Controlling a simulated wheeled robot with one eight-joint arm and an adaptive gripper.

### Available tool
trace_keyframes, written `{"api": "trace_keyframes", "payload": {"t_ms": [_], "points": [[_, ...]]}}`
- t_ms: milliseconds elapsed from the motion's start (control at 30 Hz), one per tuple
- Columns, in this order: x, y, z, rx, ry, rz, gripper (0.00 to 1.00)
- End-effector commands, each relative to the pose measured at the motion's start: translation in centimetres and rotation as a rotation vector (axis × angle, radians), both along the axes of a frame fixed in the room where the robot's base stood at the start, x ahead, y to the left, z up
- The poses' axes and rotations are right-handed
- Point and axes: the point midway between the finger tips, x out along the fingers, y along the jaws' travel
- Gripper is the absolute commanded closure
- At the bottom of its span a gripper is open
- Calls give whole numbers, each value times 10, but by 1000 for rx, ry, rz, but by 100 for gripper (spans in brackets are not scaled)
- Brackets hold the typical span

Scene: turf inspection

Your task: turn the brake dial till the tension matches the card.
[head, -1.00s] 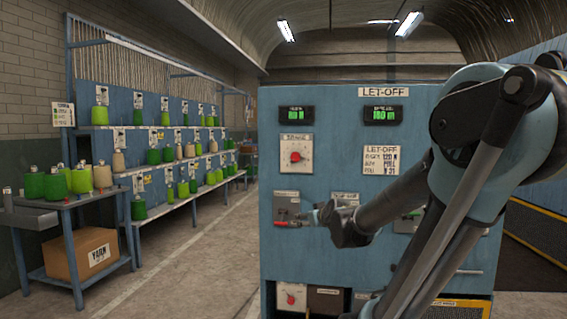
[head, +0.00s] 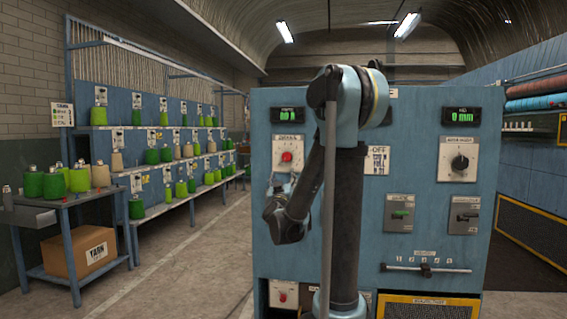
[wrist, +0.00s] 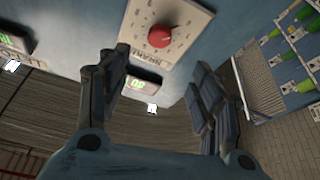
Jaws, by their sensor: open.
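The red brake dial (head: 286,156) sits on a white scale plate at the upper left of the blue let-off panel. It also shows in the wrist view (wrist: 160,36), just beyond my fingertips. My gripper (wrist: 159,66) is open and empty, with the dial ahead of the gap and apart from the fingers. In the head view my gripper's fingers are hard to make out below the dial. A green-lit readout (head: 287,115) is above the dial; its digits are too small to read surely.
A black dial (head: 459,162) under a readout of 0 mm is at the panel's right. A green-handled switch (head: 401,214), another switch (head: 464,216) and a slider bar (head: 426,268) are below. Yarn shelves (head: 160,150) stand left; the floor between is clear.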

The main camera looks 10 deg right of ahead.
Motion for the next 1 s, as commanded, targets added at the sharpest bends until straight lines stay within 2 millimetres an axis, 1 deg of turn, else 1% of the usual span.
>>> {"api": "trace_keyframes", "payload": {"t_ms": [167,700,800,1000], "points": [[23,-7,9,-1,2,-3,41],[109,-27,45,0,2,-2,41],[124,-31,51,0,2,-2,41],[144,-35,60,0,1,-1,41]]}}
